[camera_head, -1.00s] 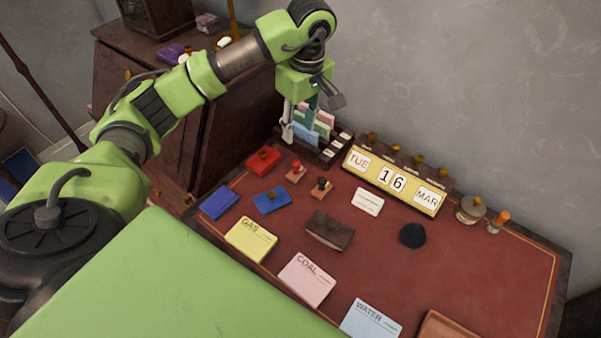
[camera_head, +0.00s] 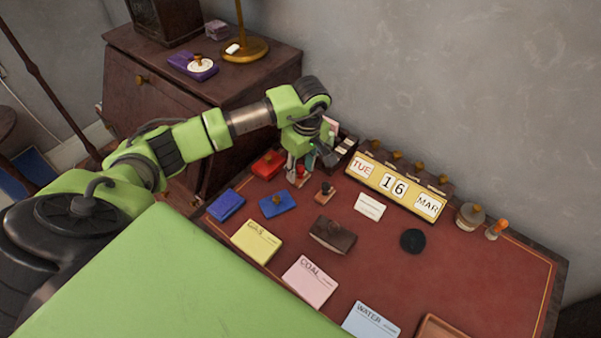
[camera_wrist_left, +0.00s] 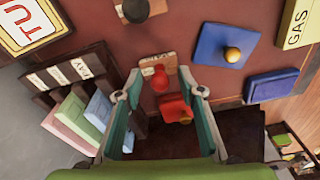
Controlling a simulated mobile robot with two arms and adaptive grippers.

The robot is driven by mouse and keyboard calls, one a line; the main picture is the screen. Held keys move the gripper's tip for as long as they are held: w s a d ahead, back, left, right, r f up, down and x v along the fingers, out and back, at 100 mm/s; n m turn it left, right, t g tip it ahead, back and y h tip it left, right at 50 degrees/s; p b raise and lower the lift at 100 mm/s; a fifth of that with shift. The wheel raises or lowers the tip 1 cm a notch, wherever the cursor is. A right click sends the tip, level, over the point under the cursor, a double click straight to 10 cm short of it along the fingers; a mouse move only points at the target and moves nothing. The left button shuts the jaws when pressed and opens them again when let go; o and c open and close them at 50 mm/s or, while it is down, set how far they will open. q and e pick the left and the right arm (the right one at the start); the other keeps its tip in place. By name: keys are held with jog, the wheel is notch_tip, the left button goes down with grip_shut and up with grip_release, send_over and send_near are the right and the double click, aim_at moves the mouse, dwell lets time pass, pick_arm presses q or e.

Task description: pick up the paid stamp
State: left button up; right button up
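A stamp with a red knob handle (camera_head: 299,171) and a wooden base stands on the red desk top. Its base label is too small to read in the wrist view (camera_wrist_left: 160,78), so I cannot confirm that it is the paid stamp. A similar stamp with a black handle (camera_head: 325,189) stands just to its right; it also shows in the left wrist view (camera_wrist_left: 135,10). My left gripper (camera_head: 297,177) points down over the red-handled stamp. In the left wrist view its two fingers (camera_wrist_left: 160,94) are apart, with the red handle showing between them. My right gripper is out of view.
A red stamp pad box (camera_head: 266,164) and a blue one (camera_head: 276,204) stand close by. A letter rack (camera_head: 340,152) and a date calendar (camera_head: 394,186) stand behind. Cards and a brown blotter (camera_head: 332,235) lie in front. The desk's right part is mostly clear.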

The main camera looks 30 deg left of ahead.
aim_at(299, 167)
pick_arm(q)
jog(key=shift+f, duration=0.25)
grip_shut()
jog(key=shift+r, duration=0.1)
jog(key=shift+r, duration=0.35)
notch_tip(299, 167, up, 3)
jog(key=shift+s+f+b, duration=0.1)
jog(key=shift+f+b, duration=0.05)
jog(key=shift+b, duration=0.7)
jog(key=s+d+r+b, duration=0.1)
jog(key=s+d+r, duration=0.1)
jog(key=s+r, duration=0.2)
jog(key=s+d+r+b, duration=0.1)
jog(key=s+d+r, duration=0.2)
jog(key=s+r, duration=0.2)
jog(key=s, duration=0.3)
jog(key=shift+s+d+r, duration=0.25)
jog(key=shift+s+d, duration=0.1)
